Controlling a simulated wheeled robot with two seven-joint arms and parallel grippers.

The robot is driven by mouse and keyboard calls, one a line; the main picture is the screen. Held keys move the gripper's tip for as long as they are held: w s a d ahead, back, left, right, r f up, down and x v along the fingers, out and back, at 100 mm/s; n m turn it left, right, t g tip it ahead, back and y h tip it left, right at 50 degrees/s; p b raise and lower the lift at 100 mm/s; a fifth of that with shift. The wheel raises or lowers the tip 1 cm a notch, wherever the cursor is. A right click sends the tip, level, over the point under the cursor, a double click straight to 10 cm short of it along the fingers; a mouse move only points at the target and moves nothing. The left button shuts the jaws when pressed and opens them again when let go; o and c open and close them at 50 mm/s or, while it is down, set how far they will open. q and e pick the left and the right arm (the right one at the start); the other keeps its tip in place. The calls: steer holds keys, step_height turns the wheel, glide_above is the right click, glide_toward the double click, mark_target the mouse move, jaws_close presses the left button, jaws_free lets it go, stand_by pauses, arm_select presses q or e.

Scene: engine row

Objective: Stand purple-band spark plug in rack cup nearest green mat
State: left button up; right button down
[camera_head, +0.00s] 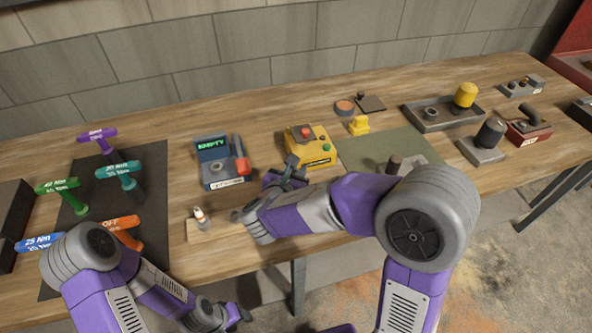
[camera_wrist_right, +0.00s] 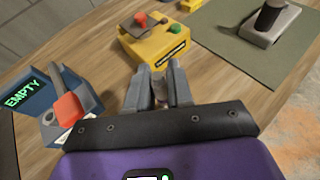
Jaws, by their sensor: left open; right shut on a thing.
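My right gripper (camera_head: 285,175) is in front of the yellow box. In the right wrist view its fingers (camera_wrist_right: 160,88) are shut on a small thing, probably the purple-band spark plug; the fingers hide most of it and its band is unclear. A pale wooden rack (camera_head: 231,230) lies at the table's front edge, its right part hidden behind my right arm. A white spark plug with a reddish band (camera_head: 200,216) stands at its left end. The green mat (camera_head: 372,145) lies to the right, also in the wrist view (camera_wrist_right: 232,40). My left gripper (camera_head: 240,314) is open and empty, below the table edge.
A yellow box with a red button (camera_head: 309,147) stands just behind my right gripper. A blue tester reading EMPTY (camera_head: 213,160) stands left of it. Coloured T-handle tools (camera_head: 119,172) stand on a dark mat at left. Trays and engine parts (camera_head: 440,112) fill the right.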

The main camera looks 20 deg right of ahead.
steer(key=shift+f+b, duration=2.3)
steer(key=shift+f, duration=0.45)
steer(key=c, duration=0.9)
jaws_free()
